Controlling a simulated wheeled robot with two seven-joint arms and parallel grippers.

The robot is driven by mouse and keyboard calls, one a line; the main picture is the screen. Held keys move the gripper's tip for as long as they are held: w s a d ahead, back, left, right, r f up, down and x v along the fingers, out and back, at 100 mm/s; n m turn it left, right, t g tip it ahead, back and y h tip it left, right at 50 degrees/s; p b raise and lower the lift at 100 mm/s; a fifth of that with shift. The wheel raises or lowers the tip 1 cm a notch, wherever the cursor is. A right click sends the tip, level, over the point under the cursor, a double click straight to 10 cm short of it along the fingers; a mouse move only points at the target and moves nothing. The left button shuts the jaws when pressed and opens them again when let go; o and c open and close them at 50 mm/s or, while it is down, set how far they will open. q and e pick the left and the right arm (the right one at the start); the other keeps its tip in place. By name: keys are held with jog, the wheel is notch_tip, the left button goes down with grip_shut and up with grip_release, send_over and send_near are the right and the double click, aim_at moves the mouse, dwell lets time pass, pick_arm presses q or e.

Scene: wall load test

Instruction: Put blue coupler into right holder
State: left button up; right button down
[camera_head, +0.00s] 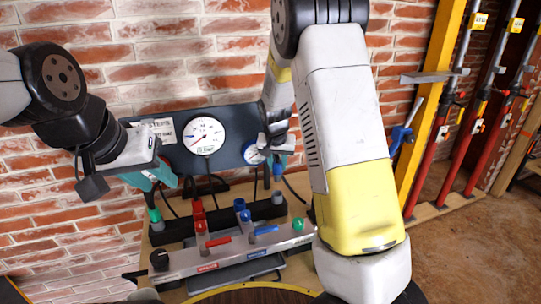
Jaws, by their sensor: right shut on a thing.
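My right gripper (278,158) is in front of the right side of the dark gauge panel, partly hidden by my own arm. It is shut on a small blue piece that appears to be the blue coupler (278,170), just below the fingers. The black holder rail (225,222) lies below, with a grey-topped post (277,198) at its right end, under the coupler and apart from it.
A large gauge (204,136) and a smaller one (254,154) sit on the panel. A grey manifold (225,256) with red and blue handles stands in front of the rail. A green coupler (154,214) is at the rail's left. Red props (432,150) stand at right.

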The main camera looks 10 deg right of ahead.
aim_at(277, 181)
jog(key=shift+f, duration=1.35)
jog(key=shift+f, duration=0.45)
jog(key=shift+f, duration=0.4)
jog(key=shift+f, duration=0.3)
jog(key=shift+f, duration=0.3)
jog(key=shift+f, duration=0.4)
dwell(0.5)
jog(key=shift+f, duration=0.3)
jog(key=shift+f, duration=0.2)
dwell(0.3)
jog(key=shift+f, duration=0.45)
